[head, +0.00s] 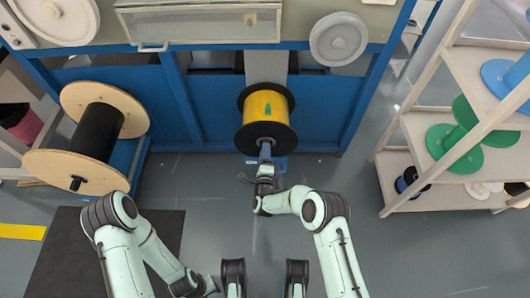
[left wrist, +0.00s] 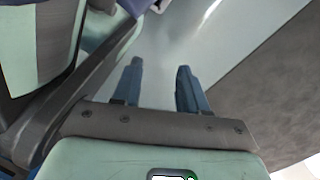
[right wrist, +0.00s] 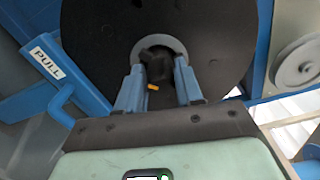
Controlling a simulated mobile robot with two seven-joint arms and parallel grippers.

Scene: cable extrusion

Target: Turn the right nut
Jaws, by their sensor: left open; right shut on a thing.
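A spool of yellow cable (head: 266,107) with black flanges is mounted on the blue machine. Its black front flange (right wrist: 215,40) fills much of the right wrist view. A dark nut (right wrist: 157,65) sits at the flange's centre, inside a grey ring. My right gripper (right wrist: 160,82) is at the flange's centre with its blue fingers on either side of the nut, shut on it. In the head view my right gripper (head: 266,155) is at the spool's near end. My left gripper (left wrist: 157,75) is open and empty, low above the floor; in the head view its fingers are not clear.
A blue handle labelled PULL (right wrist: 60,75) is left of the flange. A wooden reel with black cable (head: 98,135) stands at the left. A shelf (head: 455,130) with green and blue spools stands at the right. The grey floor between is clear.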

